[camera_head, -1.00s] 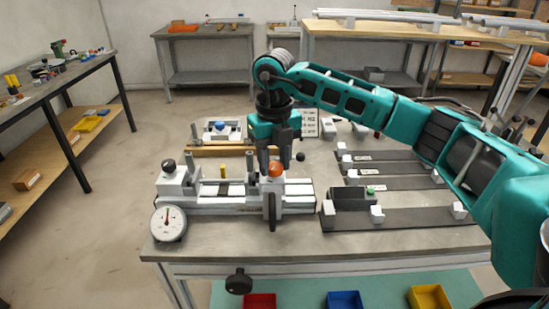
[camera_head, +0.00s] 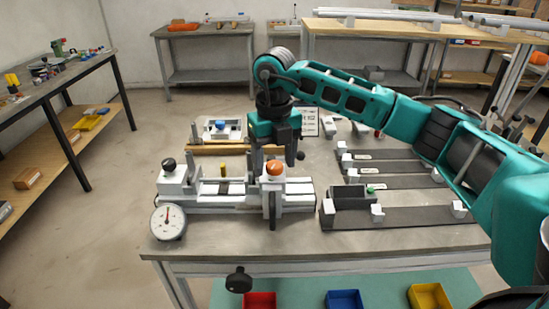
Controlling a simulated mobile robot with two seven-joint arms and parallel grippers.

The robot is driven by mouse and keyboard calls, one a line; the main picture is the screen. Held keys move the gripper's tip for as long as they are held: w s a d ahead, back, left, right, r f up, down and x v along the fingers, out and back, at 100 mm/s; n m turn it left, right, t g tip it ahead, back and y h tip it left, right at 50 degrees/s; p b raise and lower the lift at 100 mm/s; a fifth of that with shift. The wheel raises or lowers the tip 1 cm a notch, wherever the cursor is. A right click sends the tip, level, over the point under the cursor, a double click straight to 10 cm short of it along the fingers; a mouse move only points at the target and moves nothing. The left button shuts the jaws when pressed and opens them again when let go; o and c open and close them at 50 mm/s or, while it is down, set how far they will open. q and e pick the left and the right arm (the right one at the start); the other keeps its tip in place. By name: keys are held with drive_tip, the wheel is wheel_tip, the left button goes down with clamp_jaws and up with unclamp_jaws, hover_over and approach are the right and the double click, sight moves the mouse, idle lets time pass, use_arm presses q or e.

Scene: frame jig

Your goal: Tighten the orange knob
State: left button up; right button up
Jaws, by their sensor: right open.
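The orange knob (camera_head: 275,168) sits on top of the white block at the right end of the jig (camera_head: 237,200) on the grey table. My right gripper (camera_head: 273,160) points straight down just above and behind the knob. Its two fingers are apart, one to the left of the knob and one to the right. I cannot tell whether they touch the knob. A black knob (camera_head: 169,165) sits on the jig's left block. My left gripper does not show.
A round dial gauge (camera_head: 168,222) stands at the jig's front left. Dark rails with white blocks (camera_head: 400,217) lie to the right. A blue-knobbed fixture (camera_head: 221,128) and a wooden strip (camera_head: 215,149) lie behind. Coloured bins (camera_head: 343,300) sit below the front edge.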

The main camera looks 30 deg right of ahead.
sight(275, 164)
wheel_tip(275, 164, up, 13)
drive_tip(key=shift+p, duration=0.4)
drive_tip(key=shift+f, duration=0.1)
idle(0.4)
